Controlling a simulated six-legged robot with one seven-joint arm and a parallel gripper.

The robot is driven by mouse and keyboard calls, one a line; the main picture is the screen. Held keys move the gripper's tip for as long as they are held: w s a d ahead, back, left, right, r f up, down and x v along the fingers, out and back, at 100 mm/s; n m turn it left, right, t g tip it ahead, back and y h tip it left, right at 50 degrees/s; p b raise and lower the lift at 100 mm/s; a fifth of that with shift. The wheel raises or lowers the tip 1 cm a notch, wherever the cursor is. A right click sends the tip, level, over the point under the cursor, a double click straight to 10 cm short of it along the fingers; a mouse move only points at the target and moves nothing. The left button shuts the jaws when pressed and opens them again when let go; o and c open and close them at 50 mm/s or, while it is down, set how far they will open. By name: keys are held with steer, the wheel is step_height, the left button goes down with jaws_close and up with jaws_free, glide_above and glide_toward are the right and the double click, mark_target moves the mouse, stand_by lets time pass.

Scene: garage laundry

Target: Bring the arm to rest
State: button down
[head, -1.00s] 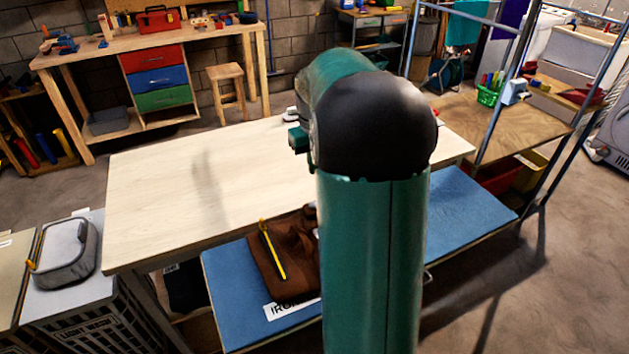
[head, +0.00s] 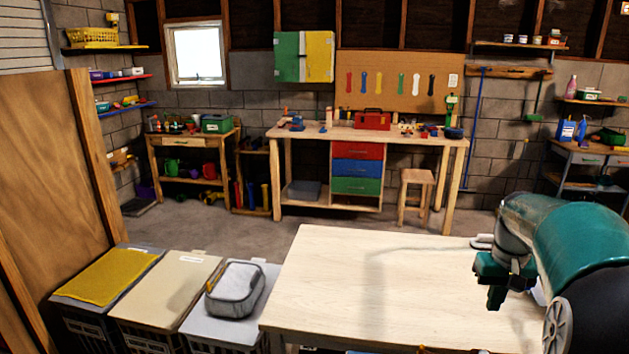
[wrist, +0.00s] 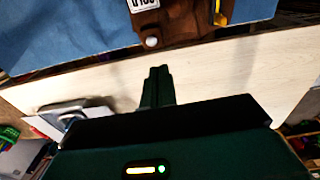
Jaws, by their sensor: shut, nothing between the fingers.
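My arm reaches in from the right edge of the head view, and my green gripper (head: 496,296) hangs at its end over the right part of the pale wooden table (head: 370,285). In the wrist view my gripper's fingers (wrist: 158,80) are together with nothing between them, with the table top (wrist: 215,75) behind them. Much of my arm is cut off by the right edge of the head view.
Bins stand left of the table, one bearing a grey pouch (head: 235,290). A workbench (head: 300,130) and stool (head: 414,178) stand behind, with open floor between.

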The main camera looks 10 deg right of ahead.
steer(key=s+a+r+n+t, duration=0.1)
steer(key=s+a+r, duration=0.15)
steer(key=a, duration=0.45)
steer(key=s+a+r+t, duration=0.1)
steer(key=s+a, duration=0.3)
steer(key=a, duration=0.3)
steer(key=s+a+r+n+t, duration=0.1)
steer(key=s+a+r+t, duration=0.1)
steer(key=s+a, duration=0.35)
steer(key=s+a+f+n+t, duration=0.1)
steer(key=s+a+f, duration=0.1)
steer(key=s+a, duration=0.3)
steer(key=a, duration=0.2)
steer(key=shift+a+f, duration=0.35)
steer(key=shift+f, duration=0.05)
